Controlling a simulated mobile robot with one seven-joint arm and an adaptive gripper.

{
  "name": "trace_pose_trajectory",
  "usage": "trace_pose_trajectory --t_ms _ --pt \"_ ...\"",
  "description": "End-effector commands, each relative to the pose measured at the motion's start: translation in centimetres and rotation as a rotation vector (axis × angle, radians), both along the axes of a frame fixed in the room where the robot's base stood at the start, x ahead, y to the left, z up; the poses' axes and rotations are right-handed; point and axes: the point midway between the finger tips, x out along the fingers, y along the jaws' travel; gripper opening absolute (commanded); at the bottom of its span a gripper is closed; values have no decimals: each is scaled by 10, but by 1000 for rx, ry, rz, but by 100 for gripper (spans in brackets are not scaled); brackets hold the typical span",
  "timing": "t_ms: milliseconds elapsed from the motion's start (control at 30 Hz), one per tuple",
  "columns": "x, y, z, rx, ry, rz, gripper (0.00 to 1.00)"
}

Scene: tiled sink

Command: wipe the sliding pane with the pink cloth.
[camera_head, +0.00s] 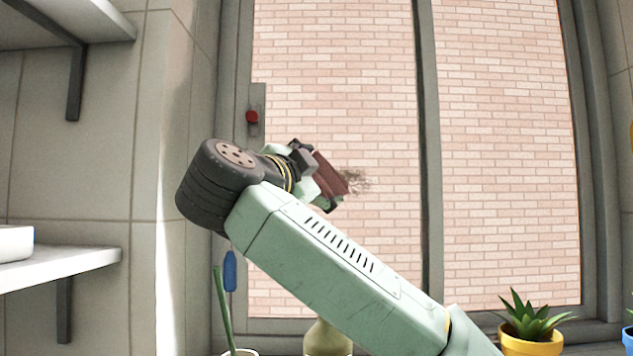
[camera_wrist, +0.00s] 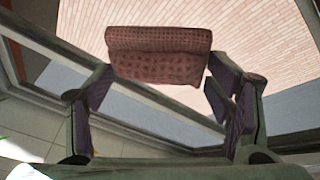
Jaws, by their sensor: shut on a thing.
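The pink cloth (camera_head: 331,177) is a folded, dull reddish pad held at the end of my arm, in front of the window. In the wrist view the cloth (camera_wrist: 160,55) shows its dotted weave between the fingers of my gripper (camera_wrist: 162,92), which is shut on it. In the head view my gripper (camera_head: 312,176) is partly hidden by its own wrist. The sliding pane (camera_head: 335,75) is the left glass, with a brick wall seen through it. A brown smudge (camera_head: 355,181) shows on the pane just right of the cloth. I cannot tell whether the cloth touches the glass.
A red catch (camera_head: 252,116) sits on the pane's left frame. Shelves (camera_head: 65,262) stick out at left. Below stand a yellow-potted plant (camera_head: 533,333), a bottle (camera_head: 328,340) and a blue-handled tool (camera_head: 230,270). The glass above my gripper is clear.

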Motion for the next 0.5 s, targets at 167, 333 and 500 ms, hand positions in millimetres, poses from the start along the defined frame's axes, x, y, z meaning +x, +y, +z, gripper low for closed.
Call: trace_pose_trajectory --t_ms 167,333,500 --pt "4 0 2 -2 -9 0 51" --pt "19 0 3 2 -6 0 51" --pt "37 0 3 1 -5 1 51"
